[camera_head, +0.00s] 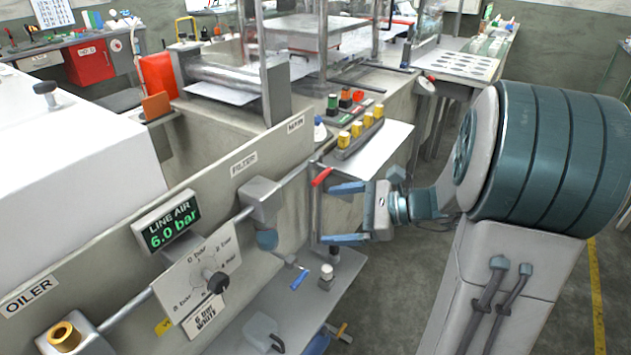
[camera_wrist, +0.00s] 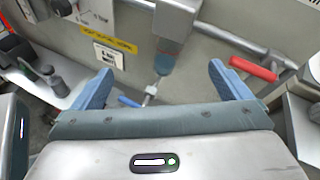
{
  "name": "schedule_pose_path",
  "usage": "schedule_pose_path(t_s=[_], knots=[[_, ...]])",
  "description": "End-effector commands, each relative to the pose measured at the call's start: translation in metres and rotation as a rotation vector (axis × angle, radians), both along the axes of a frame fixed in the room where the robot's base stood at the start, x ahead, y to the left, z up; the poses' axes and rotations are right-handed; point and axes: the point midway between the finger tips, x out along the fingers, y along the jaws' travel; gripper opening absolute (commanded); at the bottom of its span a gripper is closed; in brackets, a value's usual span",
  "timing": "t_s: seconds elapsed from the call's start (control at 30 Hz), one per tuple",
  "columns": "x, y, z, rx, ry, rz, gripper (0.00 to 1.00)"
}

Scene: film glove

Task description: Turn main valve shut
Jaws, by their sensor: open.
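The main valve's red lever (camera_head: 321,177) sits on the pipe at the right end of the panel, below the MAIN label (camera_head: 296,125). In the wrist view the red lever (camera_wrist: 253,68) lies roughly along the pipe, just right of the right finger's tip. My gripper (camera_head: 338,213) is open and empty, its blue fingers pointing left toward the panel. In the head view the upper finger is near the lever, slightly right of and below it. Contact cannot be told. The wrist view shows both fingers of my gripper (camera_wrist: 160,78) spread wide.
The filter (camera_head: 262,200) hangs on the pipe left of the lever; a small blue-handled drain (camera_head: 299,279) is below it. The LINE AIR display (camera_head: 170,222) reads 6.0 bar, above a regulator knob (camera_head: 215,283). Yellow-capped parts (camera_head: 360,132) stand on the bench behind.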

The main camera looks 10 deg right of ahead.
Motion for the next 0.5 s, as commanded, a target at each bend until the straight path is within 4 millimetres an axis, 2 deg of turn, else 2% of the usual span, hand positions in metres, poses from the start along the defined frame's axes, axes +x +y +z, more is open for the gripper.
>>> schedule_pose_path(t_s=[0.03, 0.1, 0.2, 0.3, 0.4, 0.5], knots=[[0.014, -0.018, -0.013, 0.085, 0.017, -0.082, 0.97], [0.030, -0.039, -0.016, 0.190, 0.028, -0.178, 0.97], [0.046, -0.066, -0.019, 0.303, 0.031, -0.280, 0.97], [0.055, -0.085, -0.021, 0.374, 0.028, -0.345, 0.97], [0.060, -0.093, -0.021, 0.408, 0.025, -0.375, 0.97], [0.066, -0.089, -0.020, 0.416, 0.024, -0.381, 0.97]])
